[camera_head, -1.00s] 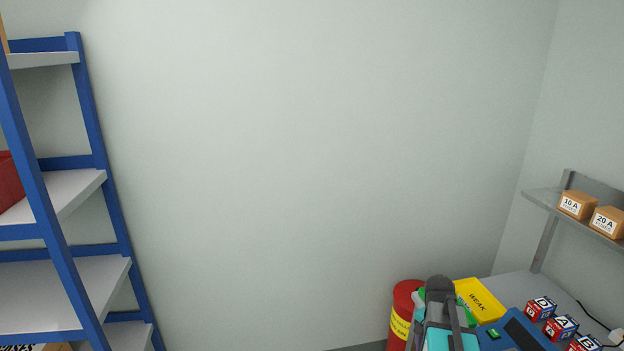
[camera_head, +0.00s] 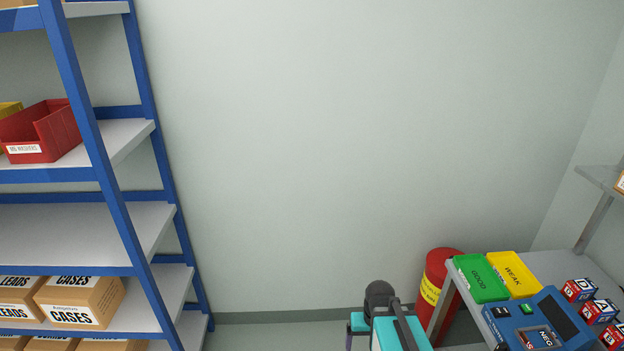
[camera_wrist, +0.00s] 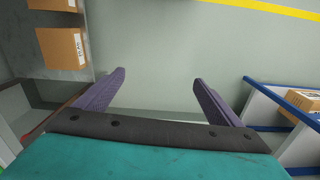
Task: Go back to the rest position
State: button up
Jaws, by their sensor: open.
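My gripper (camera_wrist: 155,88) shows in the wrist view with its two purple fingers spread wide and nothing between them. Beyond the fingers are bare floor and wall.
A blue shelf rack (camera_head: 130,215) with a red bin (camera_head: 45,135) and boxes (camera_head: 82,300) stands left. A red drum (camera_head: 437,285) stands beside the bench, which holds a green tray (camera_head: 481,279), a yellow tray (camera_head: 514,274), a blue device (camera_head: 538,325) and several cubes. Floor between is clear.

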jog(key=s+f+g+b, duration=0.5)
jog(key=s+f+b, duration=0.6)
jog(key=s+f, duration=1.5)
jog(key=shift+f+g, duration=0.4)
jog(key=shift+f, duration=1.2)
jog(key=shift+a, duration=0.1)
jog(key=shift+c, duration=0.4)
